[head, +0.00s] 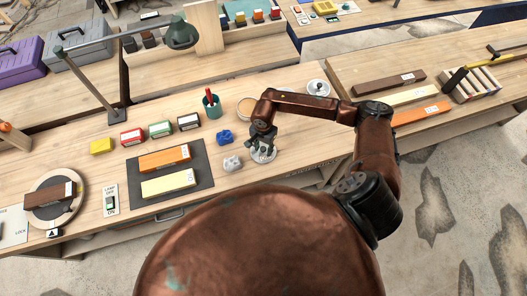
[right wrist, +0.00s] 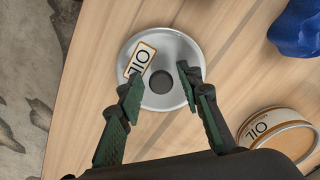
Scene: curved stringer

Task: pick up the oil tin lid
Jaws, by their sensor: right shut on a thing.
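The oil tin lid (right wrist: 172,46) is a round silvery disc with a raised rim, a dark round centre and an "OIL" label. It also shows in the head view (head: 265,156) under my right gripper (head: 261,138), near the bench's front edge. In the right wrist view, my right gripper (right wrist: 160,80) has its two green-padded fingers on opposite sides of the lid's middle, shut on it. I cannot tell whether the lid is clear of the wood. The oil tin (right wrist: 280,136), with its own label, stands apart from the lid. My left gripper is not in view.
A blue lump (head: 224,137) and a grey lump (head: 232,163) lie left of the lid. A dark mat (head: 205,166) holds orange and cream blocks. A green cup (head: 211,107) stands further back. Another round silvery lid (head: 318,88) lies at the back right.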

